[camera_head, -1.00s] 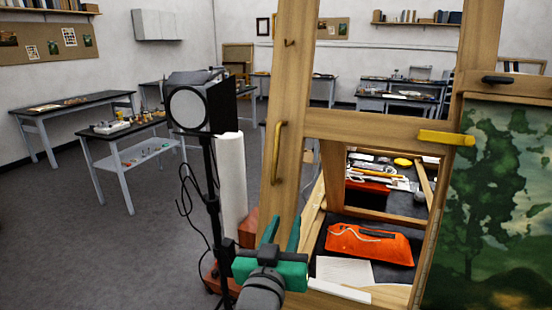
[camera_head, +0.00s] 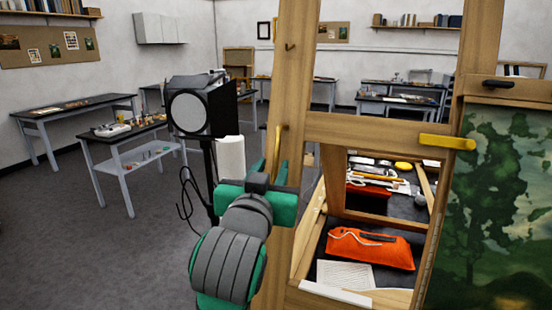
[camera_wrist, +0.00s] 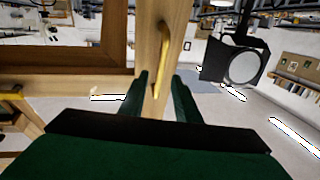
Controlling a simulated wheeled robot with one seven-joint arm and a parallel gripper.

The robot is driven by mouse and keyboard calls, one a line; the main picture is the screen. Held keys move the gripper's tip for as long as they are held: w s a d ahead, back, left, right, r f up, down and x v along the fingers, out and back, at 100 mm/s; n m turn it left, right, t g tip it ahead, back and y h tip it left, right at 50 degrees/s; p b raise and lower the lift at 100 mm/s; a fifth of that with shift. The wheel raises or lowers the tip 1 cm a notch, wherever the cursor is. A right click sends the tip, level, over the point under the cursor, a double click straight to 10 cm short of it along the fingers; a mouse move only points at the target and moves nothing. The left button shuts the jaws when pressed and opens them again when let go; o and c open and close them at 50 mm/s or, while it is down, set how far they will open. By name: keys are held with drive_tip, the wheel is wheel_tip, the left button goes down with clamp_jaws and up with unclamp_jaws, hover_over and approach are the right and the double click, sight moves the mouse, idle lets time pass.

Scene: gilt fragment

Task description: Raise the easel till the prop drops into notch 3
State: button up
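The wooden easel (camera_head: 390,128) stands large at the centre and right, its frame tilted. A brass handle (camera_head: 278,145) is on its left upright, its lower part hidden by my gripper. The handle also shows in the wrist view (camera_wrist: 163,50). My gripper (camera_head: 255,172) is raised in front of the left upright. In the wrist view my gripper (camera_wrist: 161,95) has its fingers apart, one on each side of the upright in the picture, with the handle ahead of the gap. Nothing is held. I cannot make out the prop or notches.
A studio lamp (camera_head: 190,106) on a stand is close left of my gripper, with a white roll (camera_head: 231,158) behind. A painting (camera_head: 505,205) hangs at the right. An orange pouch (camera_head: 370,248) lies behind the easel. The floor at left is clear.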

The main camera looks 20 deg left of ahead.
sight(276, 159)
drive_tip(key=w, duration=0.4)
drive_tip(key=w+a, duration=0.1)
drive_tip(key=w, duration=0.1)
drive_tip(key=shift+s+d, duration=0.1)
clamp_jaws()
